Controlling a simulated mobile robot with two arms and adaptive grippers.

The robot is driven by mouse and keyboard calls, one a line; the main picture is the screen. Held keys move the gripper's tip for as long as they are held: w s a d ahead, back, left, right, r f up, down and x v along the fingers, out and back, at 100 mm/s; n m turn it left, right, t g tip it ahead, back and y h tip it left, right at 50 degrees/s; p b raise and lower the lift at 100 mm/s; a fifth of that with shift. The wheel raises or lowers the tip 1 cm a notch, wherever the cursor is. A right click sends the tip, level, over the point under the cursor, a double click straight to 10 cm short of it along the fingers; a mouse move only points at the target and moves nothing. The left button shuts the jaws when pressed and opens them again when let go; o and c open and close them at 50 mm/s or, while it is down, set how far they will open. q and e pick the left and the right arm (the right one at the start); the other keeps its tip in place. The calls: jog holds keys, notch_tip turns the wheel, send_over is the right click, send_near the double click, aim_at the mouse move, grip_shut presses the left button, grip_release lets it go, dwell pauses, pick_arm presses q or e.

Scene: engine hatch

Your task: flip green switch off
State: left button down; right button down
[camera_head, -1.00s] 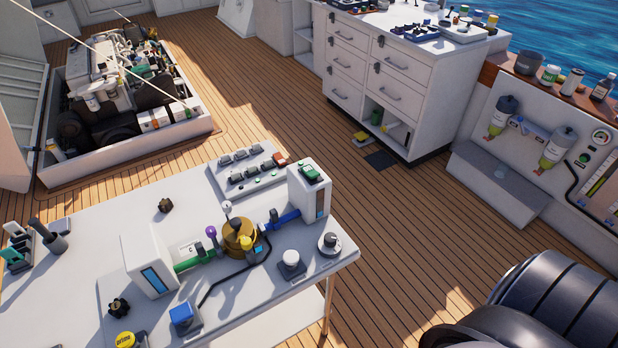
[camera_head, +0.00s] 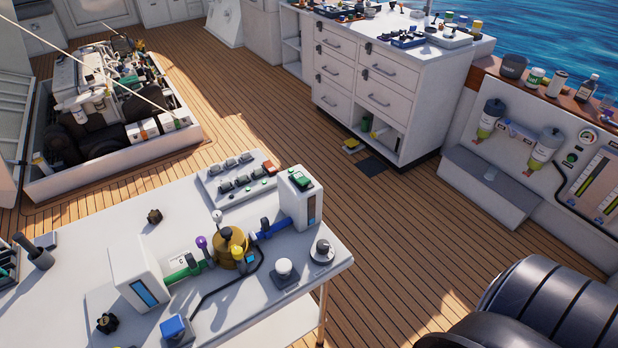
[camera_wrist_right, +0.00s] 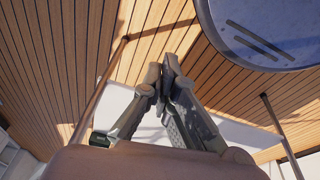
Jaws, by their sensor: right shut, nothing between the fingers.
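A green rocker switch (camera_head: 300,180) sits on top of a white upright box (camera_head: 298,207) at the right end of the white table (camera_head: 110,236) in the head view. I cannot tell from here whether it is on or off. My right gripper (camera_wrist_right: 165,75) shows in the right wrist view, its fingers together and empty, over deck planks and a pale surface. The head view shows neither gripper, so its distance from the switch cannot be told. My left gripper is out of sight.
The table carries a grey switch panel (camera_head: 236,178), a brass fitting with coloured knobs (camera_head: 231,246), a blue button block (camera_head: 173,330) and a second white box (camera_head: 140,275). The open engine hatch (camera_head: 110,165) lies beyond.

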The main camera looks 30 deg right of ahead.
aim_at(309, 182)
jog(key=w+d+r+t+b, duration=0.2)
jog(key=w+r+t, duration=0.1)
jog(key=w+r, duration=0.95)
jog(key=w+d+r+t, duration=0.2)
jog(key=w+r, duration=0.3)
jog(key=r, duration=0.5)
jog(key=w+d+r+m+t+b, duration=0.1)
jog(key=w+r+t, duration=0.3)
jog(key=r, duration=0.6)
jog(key=w+d+r+t, duration=0.2)
jog(key=w+d+r, duration=0.2)
jog(key=w+r, duration=0.3)
notch_tip(309, 182, up, 3)
jog(key=shift+w+d+f+m+t+h, duration=0.1)
jog(key=shift+w+m+t+h, duration=0.05)
jog(key=shift+m+t+h, duration=0.2)
notch_tip(309, 182, up, 9)
jog(key=w+d+t, duration=0.2)
jog(key=d+t, duration=0.1)
jog(key=shift+w+f+t, duration=0.15)
jog(key=shift+w+t, duration=0.1)
jog(key=shift+t, duration=0.1)
jog(key=shift+w+a, duration=0.1)
